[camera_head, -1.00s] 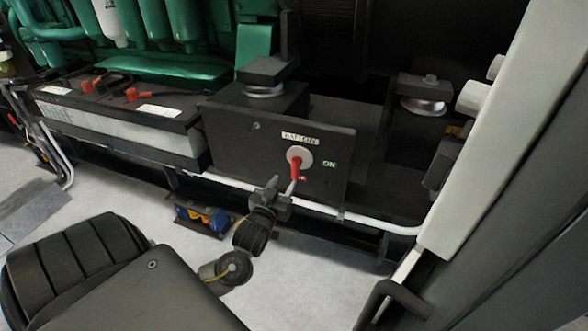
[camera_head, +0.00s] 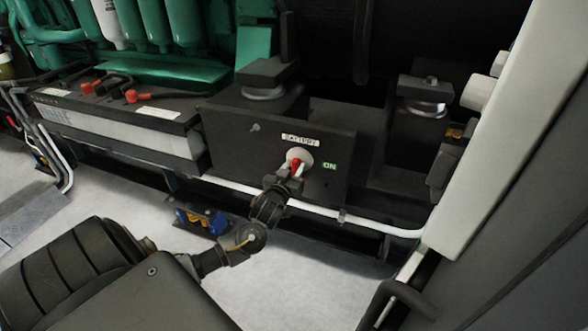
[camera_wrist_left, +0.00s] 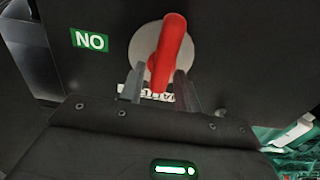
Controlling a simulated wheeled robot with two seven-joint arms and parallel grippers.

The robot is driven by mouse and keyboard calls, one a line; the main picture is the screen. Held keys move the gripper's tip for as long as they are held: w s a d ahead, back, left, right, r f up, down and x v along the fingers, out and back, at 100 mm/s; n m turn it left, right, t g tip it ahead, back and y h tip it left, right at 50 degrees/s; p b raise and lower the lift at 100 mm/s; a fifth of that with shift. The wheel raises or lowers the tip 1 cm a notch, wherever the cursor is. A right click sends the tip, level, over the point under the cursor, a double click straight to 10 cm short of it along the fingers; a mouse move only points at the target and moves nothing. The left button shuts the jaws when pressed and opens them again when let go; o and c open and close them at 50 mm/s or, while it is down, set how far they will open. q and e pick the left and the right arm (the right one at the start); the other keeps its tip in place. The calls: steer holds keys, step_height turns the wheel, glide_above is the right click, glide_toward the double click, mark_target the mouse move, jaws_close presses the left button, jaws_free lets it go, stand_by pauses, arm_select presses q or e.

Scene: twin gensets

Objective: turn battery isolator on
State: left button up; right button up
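The battery isolator is a red handle (camera_head: 296,163) on a pale round disc, on the front of a black box (camera_head: 230,150) under a white label. A green ON sign (camera_head: 329,166) is to its right. My left gripper (camera_head: 291,175) is at the handle and hides its lower part in the head view. In the left wrist view, which is turned over, the red handle (camera_wrist_left: 170,45) stands upright in the picture. The fingers of the left gripper (camera_wrist_left: 161,90) are open, one on each side of the handle, with gaps visible. My right gripper is out of view.
A battery (camera_head: 125,125) with red terminal caps is to the left of the box. A white pipe (camera_head: 320,210) runs below the box front. A pale upright post (camera_head: 490,150) stands close on the right. A blue and yellow item (camera_head: 203,220) lies low beneath the pipe.

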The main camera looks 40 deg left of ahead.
arm_select(q)
jaws_close()
steer(key=shift+d, duration=0.1)
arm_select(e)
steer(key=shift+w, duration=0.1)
